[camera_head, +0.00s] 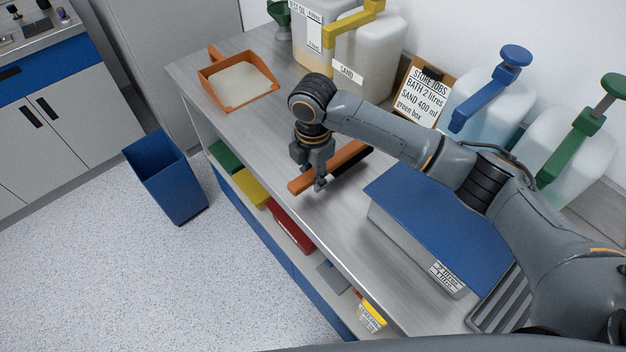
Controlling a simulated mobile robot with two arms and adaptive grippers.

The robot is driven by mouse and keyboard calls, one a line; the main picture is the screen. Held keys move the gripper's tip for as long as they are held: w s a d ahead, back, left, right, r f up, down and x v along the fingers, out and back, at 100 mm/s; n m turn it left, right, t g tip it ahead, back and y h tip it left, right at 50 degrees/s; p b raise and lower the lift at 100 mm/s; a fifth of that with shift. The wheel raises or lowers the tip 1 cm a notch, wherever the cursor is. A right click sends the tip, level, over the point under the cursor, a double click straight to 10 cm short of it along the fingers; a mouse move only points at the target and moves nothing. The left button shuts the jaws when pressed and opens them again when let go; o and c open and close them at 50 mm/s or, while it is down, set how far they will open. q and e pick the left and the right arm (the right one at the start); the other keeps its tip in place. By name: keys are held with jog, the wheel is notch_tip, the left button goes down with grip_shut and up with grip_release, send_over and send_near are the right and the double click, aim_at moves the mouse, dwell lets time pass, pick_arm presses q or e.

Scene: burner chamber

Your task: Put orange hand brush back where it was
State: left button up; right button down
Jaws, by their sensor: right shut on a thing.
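The orange hand brush (344,158) is on or just above the grey worktop (300,230), in the middle of the head view. Its handle points toward the front edge and its dark bristles show on the far right side. My right gripper (319,184) points down and is shut on the brush near the handle. I cannot tell whether the brush touches the worktop. An orange dustpan (213,87) holding pale sand lies farther left on the worktop. My left gripper is not in view.
A blue-lidded box (440,215) stands right of the brush. White canisters with yellow, blue and green pumps (372,50) and a clipboard (425,95) line the wall. A shelf below holds coloured items (290,226). A blue bin (165,175) stands on the floor.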

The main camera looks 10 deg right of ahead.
aim_at(313, 194)
notch_tip(313, 194, down, 2)
jog(key=shift+s+f+p, duration=0.1)
jog(key=shift+p, duration=0.35)
jog(key=shift+f, duration=0.25)
jog(key=c, duration=1.1)
grip_release()
jog(key=shift+f, duration=0.15)
notch_tip(313, 194, up, 11)
jog(key=b, duration=0.2)
jog(key=shift+a+b, duration=0.1)
jog(key=shift+b, duration=0.3)
jog(key=shift+r, duration=0.65)
